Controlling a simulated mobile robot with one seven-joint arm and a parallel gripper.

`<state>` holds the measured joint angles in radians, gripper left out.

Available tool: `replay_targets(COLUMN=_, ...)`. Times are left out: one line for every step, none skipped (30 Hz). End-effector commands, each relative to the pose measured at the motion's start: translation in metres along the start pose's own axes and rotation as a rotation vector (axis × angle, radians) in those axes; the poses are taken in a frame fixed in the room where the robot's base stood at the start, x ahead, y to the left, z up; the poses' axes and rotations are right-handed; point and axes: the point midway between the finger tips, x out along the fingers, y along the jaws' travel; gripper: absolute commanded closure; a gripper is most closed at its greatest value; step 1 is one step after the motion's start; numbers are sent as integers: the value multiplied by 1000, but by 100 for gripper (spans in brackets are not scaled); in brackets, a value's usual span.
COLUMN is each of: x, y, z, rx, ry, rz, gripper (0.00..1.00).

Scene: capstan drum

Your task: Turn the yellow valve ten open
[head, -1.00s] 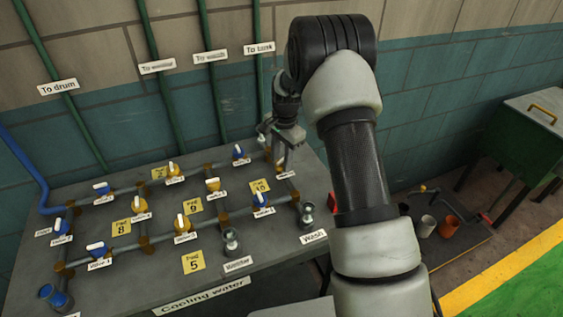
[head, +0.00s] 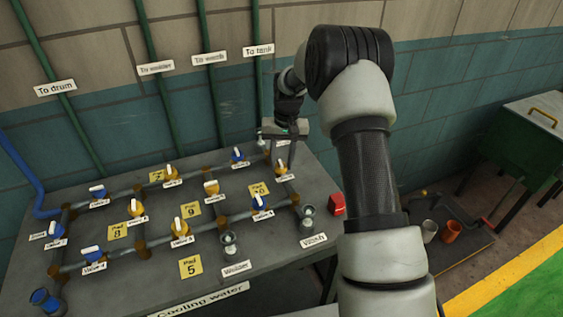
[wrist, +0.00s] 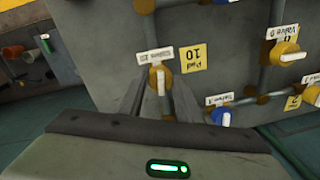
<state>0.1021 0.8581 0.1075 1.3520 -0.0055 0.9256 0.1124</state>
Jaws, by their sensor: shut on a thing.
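Yellow valve ten (head: 281,168), with its white handle, is at the right end of the pipework on the grey bench. It also shows in the wrist view (wrist: 159,78), beside the yellow Pad 10 label (wrist: 193,58). The handle points roughly along the fingers in the wrist view. My gripper (head: 284,158) reaches down to this valve from behind. In the wrist view its two fingers (wrist: 158,92) stand on either side of the handle, shut on it. The fingertip contact is partly hidden.
Other yellow and blue valves stand close by, including a blue one (head: 260,204) and a yellow one (head: 211,188). Two grey cups (head: 307,218) are at the bench front. A red box (head: 337,204) is to the right. The wall rises behind.

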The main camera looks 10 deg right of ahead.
Motion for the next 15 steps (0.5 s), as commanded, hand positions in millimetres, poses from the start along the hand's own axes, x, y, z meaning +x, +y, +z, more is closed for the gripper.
replay_targets(x=0, y=0, z=0, rx=-25, ry=-2, rz=-1, gripper=91)
replay_targets(x=0, y=0, z=0, rx=-42, ry=-3, rz=-1, gripper=91)
replay_targets(x=0, y=-1, z=0, rx=-60, ry=-4, rz=-1, gripper=91)
replay_targets(x=0, y=-1, z=0, rx=-74, ry=-5, rz=-2, gripper=91)
replay_targets(x=0, y=-1, z=0, rx=-86, ry=-6, rz=-2, gripper=91)
replay_targets(x=0, y=-1, z=0, rx=-101, ry=-8, rz=-1, gripper=91)
replay_targets(x=0, y=-1, z=0, rx=-111, ry=-8, rz=-1, gripper=91)
replay_targets(x=0, y=-1, z=0, rx=-119, ry=-9, rz=-1, gripper=91)
replay_targets(x=0, y=-1, z=0, rx=-129, ry=-10, rz=-1, gripper=91)
replay_targets(x=0, y=-1, z=0, rx=-135, ry=-11, rz=-1, gripper=91)
replay_targets(x=0, y=0, z=0, rx=-141, ry=-11, rz=-1, gripper=91)
replay_targets(x=0, y=0, z=0, rx=-146, ry=-12, rz=0, gripper=91)
replay_targets(x=0, y=0, z=0, rx=-150, ry=-12, rz=0, gripper=91)
replay_targets(x=0, y=0, z=0, rx=-152, ry=-12, rz=0, gripper=91)
replay_targets(x=0, y=0, z=0, rx=-155, ry=-13, rz=0, gripper=91)
